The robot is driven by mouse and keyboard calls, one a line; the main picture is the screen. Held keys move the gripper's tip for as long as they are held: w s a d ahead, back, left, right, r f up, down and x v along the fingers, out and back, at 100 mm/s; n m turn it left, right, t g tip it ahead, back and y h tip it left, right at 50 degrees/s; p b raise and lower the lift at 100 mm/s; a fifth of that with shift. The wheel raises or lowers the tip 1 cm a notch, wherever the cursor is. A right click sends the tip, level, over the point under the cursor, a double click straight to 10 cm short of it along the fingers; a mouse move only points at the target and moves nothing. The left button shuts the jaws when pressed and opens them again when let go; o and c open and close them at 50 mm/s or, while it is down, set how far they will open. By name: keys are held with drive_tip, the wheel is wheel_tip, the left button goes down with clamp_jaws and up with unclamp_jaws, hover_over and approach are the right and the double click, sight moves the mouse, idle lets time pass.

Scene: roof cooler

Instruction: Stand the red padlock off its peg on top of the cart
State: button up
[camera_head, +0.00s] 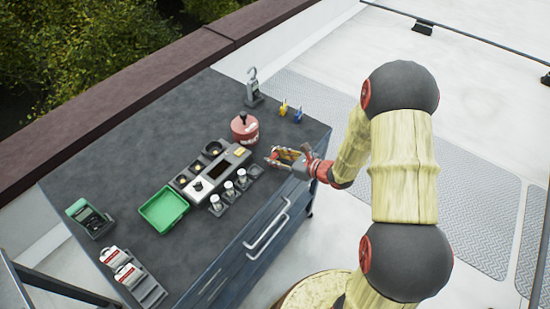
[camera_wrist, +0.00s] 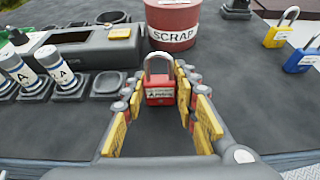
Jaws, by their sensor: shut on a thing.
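The red padlock (camera_wrist: 160,93) is upright between the fingertips of my gripper (camera_wrist: 160,84) in the wrist view, with its silver shackle up and a white label on its front. My gripper is shut on its sides. In the head view my gripper (camera_head: 287,157) reaches over the right front part of the dark cart top (camera_head: 110,165), and the padlock (camera_head: 273,157) shows small at its tip. Whether the padlock's base touches the cart top is hard to tell. A yellow padlock (camera_wrist: 280,34) and a blue padlock (camera_wrist: 303,59) stand at the right.
A red scrap tin (camera_head: 245,131) stands just behind the padlock. Left of it is a grey tester (camera_head: 218,172) with white-capped bottles (camera_head: 229,189) in holders. A green tray (camera_head: 163,209) and a scale-like stand (camera_head: 253,92) are farther off.

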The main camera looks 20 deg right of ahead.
drive_tip(key=shift+f, duration=0.1)
drive_tip(key=o, duration=1.2)
